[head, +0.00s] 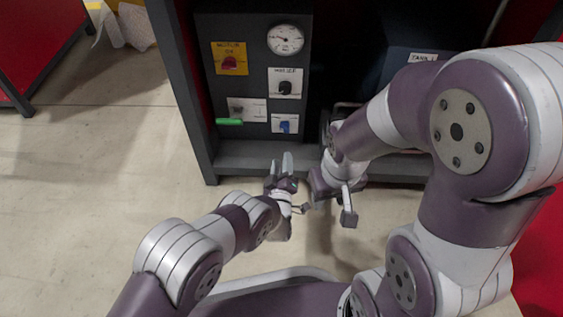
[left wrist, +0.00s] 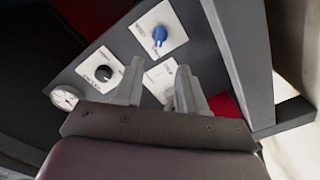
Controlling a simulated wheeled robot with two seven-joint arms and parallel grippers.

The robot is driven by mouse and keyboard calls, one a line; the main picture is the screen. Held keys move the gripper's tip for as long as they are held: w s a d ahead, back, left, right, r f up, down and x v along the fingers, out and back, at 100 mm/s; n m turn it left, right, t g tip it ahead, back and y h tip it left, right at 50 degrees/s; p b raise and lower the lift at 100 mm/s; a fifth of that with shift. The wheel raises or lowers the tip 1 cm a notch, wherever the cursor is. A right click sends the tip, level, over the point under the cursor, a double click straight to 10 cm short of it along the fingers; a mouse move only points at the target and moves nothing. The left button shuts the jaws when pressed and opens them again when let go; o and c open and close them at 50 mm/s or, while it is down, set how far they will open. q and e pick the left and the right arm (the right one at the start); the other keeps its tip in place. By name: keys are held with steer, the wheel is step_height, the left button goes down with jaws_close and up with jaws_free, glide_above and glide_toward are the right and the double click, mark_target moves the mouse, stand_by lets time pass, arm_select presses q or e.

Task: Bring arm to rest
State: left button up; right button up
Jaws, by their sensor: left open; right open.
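My left gripper (head: 282,164) is in front of the lower edge of the grey control panel (head: 253,20) in the head view. Its two fingers are apart with nothing between them. In the left wrist view the left gripper (left wrist: 158,84) points at the panel, apart from the knobs. My right gripper (head: 328,204) hangs in front of the cabinet's bottom ledge, right of the left gripper. Its jaws are spread and empty. My right arm covers much of the right side of the head view.
The panel carries a gauge (head: 285,40), a red knob on a yellow plate (head: 229,62), a black knob (head: 285,87), a blue knob (head: 285,127) and a green handle (head: 229,122). The cabinet's bottom ledge (head: 237,158) juts out below.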

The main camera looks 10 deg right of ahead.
arm_select(q)
steer(key=s+f+m+g, duration=0.1)
steer(key=f+g, duration=0.1)
steer(key=f, duration=0.1)
steer(key=s+f+m+g, duration=0.2)
steer(key=f, duration=0.1)
steer(key=s+f+m+g, duration=0.1)
steer(key=s+f+g, duration=0.1)
steer(key=f, duration=0.2)
steer(key=shift+a, duration=0.35)
steer(key=s+a+r+m+g+y+p, duration=0.15)
steer(key=s+a+r+g+p, duration=0.25)
steer(key=s+a+r+p, duration=0.75)
steer(key=s+a+r+m+g+y+p, duration=0.15)
steer(key=a+r+g, duration=0.4)
steer(key=r, duration=1.25)
steer(key=s+a+r+m+g+y+p, duration=0.1)
steer(key=s+a+r+g+y+p, duration=0.15)
steer(key=s+a+r+p, duration=0.7)
steer(key=w+a+r+n+t+p, duration=0.1)
steer(key=a+r+p, duration=0.1)
steer(key=r+p, duration=1.6)
steer(key=w+a+r+t+p, duration=0.1)
steer(key=w+a+r+p, duration=0.1)
steer(key=r+p, duration=1.6)
step_height(320, 180, up, 14)
steer(key=shift+w+a+r+n+p, duration=0.15)
steer(key=shift+a+n+p, duration=0.25)
steer(key=shift+a, duration=0.2)
